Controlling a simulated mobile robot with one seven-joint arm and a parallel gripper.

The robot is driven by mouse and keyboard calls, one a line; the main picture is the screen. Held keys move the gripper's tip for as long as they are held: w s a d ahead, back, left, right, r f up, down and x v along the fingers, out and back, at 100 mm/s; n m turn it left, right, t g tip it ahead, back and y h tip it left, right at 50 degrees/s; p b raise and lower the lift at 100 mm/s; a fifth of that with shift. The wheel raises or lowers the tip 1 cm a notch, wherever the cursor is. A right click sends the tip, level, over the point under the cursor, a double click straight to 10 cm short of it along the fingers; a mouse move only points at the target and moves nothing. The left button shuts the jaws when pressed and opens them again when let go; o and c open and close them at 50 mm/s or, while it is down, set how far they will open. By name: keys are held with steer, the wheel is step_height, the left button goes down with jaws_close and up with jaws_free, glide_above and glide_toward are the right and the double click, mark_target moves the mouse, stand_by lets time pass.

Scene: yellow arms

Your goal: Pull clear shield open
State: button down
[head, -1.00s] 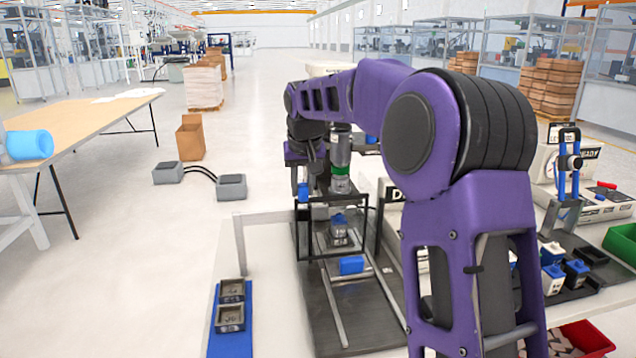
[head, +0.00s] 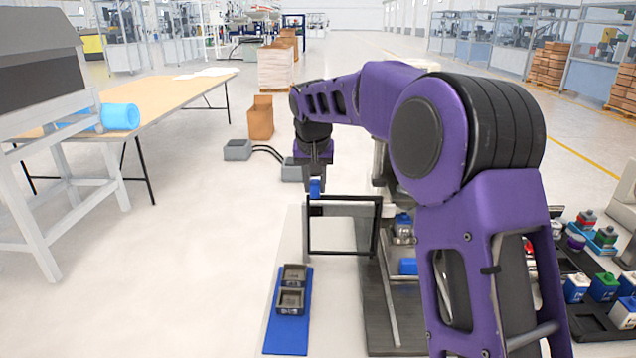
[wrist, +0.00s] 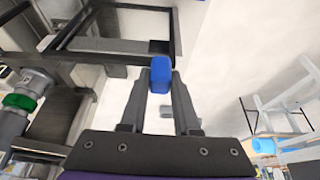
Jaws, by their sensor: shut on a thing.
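The clear shield (head: 342,228) is a see-through pane in an upright black frame, left of the press fixture in the head view. Its black frame (wrist: 140,57) crosses the upper left of the wrist view. A blue handle (head: 316,188) sits at the frame's upper left corner. My gripper (head: 316,178) is shut on this handle. The wrist view shows the blue handle (wrist: 160,72) held between both fingertips. My purple arm hides part of the press. The fixture with a blue-topped part (head: 403,228) shows uncovered to the right of the shield.
A blue mat (head: 287,340) with two dark boxes (head: 291,301) lies in front of the shield. A blue block (head: 408,266) lies on the dark base plate. Several bottle-like parts stand in a black tray (head: 590,335) at the right. Floor left of the shield is open.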

steer(key=c, duration=0.6)
jaws_free()
steer(key=shift+c, duration=0.2)
steer(key=p+v, duration=0.1)
steer(key=v, duration=1.6)
steer(key=shift+s+r+p, duration=0.15)
steer(key=shift+r+p, duration=0.05)
steer(key=shift+p, duration=0.2)
